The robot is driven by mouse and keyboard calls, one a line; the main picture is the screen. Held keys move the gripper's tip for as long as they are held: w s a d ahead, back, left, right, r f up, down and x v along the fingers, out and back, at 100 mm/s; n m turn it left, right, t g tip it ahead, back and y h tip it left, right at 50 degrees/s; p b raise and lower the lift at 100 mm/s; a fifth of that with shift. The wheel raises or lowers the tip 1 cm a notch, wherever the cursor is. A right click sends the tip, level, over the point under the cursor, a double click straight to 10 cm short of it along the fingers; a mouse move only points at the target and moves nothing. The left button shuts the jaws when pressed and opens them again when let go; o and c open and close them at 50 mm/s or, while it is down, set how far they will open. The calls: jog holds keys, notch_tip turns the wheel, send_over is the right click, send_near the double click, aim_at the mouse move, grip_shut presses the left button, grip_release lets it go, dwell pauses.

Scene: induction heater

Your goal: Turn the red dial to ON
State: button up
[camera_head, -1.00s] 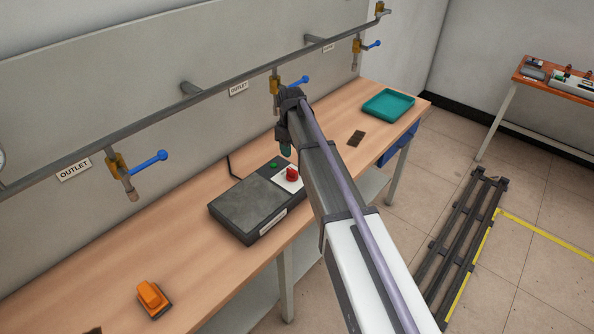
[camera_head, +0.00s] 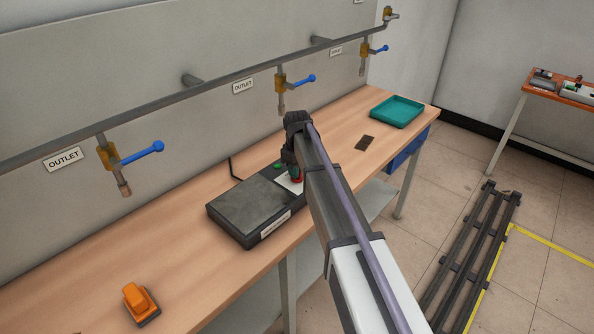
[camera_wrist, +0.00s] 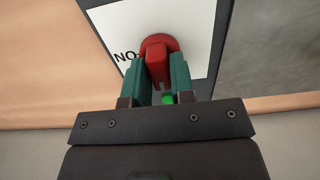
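The red dial (camera_head: 298,180) is on the white panel at the right end of the dark heater (camera_head: 250,205), and my gripper (camera_head: 294,172) partly hides it. In the wrist view the dial's raised red grip (camera_wrist: 157,65) lies between the two green fingers of my gripper (camera_wrist: 158,68), one finger along each side. Any gap between fingers and grip is too small to judge, so I cannot tell whether they press on it. Beside the dial, to the left in the wrist view, printed letters read "NO", which looks like an upside-down "ON" (camera_wrist: 125,56).
A green button (camera_head: 278,166) sits beside the dial. An orange device (camera_head: 139,302) stands on the bench's near left, and a teal tray (camera_head: 397,111) at its far right. A pipe with blue-handled valves (camera_head: 142,153) runs along the wall above. The bench around the heater is mostly clear.

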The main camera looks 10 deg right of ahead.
grip_shut()
jog(key=shift+m, duration=0.3)
jog(key=m, duration=0.3)
jog(key=shift+m, duration=0.3)
jog(key=m, duration=0.3)
jog(key=shift+m, duration=0.3)
jog(key=m, duration=0.5)
jog(key=shift+m, duration=2.5)
